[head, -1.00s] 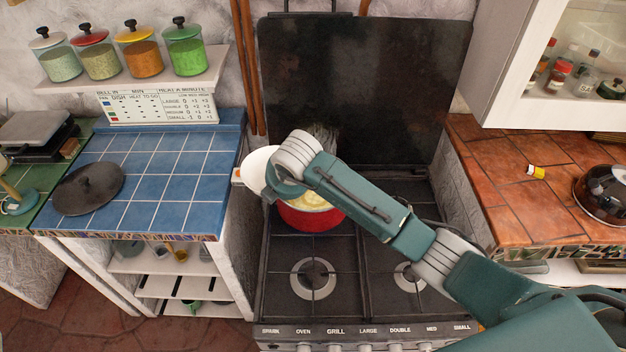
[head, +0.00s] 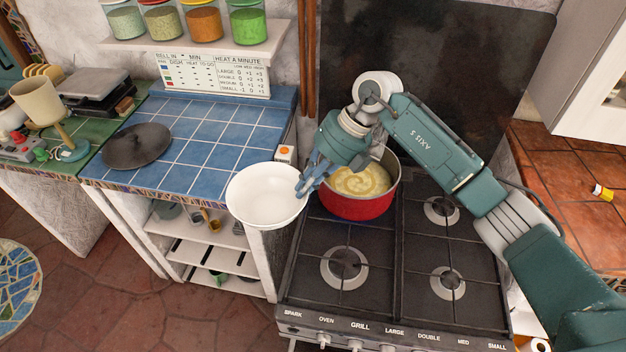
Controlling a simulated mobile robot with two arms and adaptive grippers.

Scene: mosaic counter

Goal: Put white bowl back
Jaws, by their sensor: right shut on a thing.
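The white bowl (head: 262,196) is upright and looks empty. My right gripper (head: 306,184) is shut on the bowl's right rim. It holds the bowl in the air beside the stove's left edge, in front of the blue tiled counter (head: 200,135). The red pot (head: 362,206) with yellow food in it stands on the stove just right of the gripper. My left gripper is not in view.
A dark pot lid (head: 136,146) lies on the left of the blue counter. Open white shelves (head: 192,252) below hold cups and small things. The black stove (head: 395,262) has several burners, the front ones clear. Spice jars (head: 205,22) stand on a wall shelf.

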